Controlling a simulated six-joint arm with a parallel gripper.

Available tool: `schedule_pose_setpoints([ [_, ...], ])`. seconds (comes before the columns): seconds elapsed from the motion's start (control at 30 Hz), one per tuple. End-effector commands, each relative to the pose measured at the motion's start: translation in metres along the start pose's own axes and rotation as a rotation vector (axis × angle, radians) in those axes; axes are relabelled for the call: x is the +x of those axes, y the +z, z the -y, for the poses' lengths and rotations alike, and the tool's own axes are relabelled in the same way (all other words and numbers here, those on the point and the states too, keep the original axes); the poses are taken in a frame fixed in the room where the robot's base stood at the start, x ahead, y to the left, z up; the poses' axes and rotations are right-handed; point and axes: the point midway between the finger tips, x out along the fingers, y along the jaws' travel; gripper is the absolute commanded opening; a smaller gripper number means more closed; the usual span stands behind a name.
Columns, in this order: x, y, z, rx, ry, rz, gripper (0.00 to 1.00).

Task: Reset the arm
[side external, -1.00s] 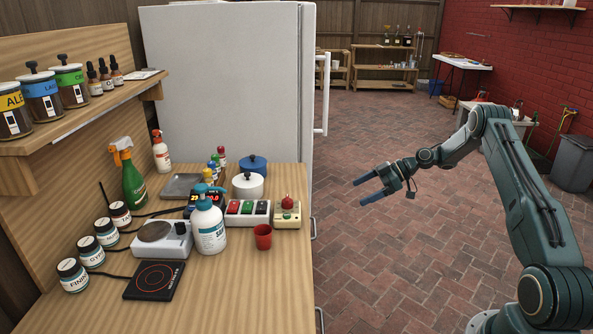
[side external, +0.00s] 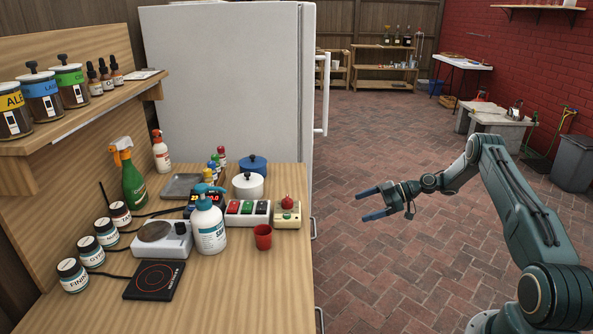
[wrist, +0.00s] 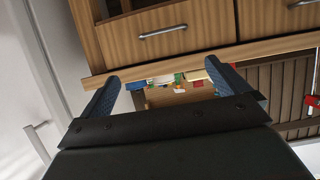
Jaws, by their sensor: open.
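My gripper (side external: 369,203) is open and empty, held in the air over the brick floor to the right of the wooden counter (side external: 285,290). Its two blue fingers point left toward the counter and touch nothing. In the wrist view the two spread fingers of my gripper (wrist: 168,80) show with nothing gripped between them. A wooden drawer front (wrist: 165,35) with metal handles lies beyond the fingertips.
The counter holds a white pump bottle (side external: 209,226), a red cup (side external: 263,237), a black hot plate (side external: 154,280) and a switch box (side external: 248,212). A white fridge (side external: 225,80) stands behind. The brick floor (side external: 400,130) around my gripper is clear.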

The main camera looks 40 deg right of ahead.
Motion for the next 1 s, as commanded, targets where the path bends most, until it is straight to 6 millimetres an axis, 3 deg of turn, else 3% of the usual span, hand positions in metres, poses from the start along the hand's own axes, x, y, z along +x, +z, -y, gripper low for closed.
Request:
schedule_pose_setpoints([
  [0.3,0.049,0.0,0.001,0.0,-0.004,-0.001,1.0],
  [0.5,0.069,0.0,0.001,0.001,-0.001,0.0,1.0],
  [1.0,0.075,0.0,0.001,0.001,-0.001,0.0,1.0],
])
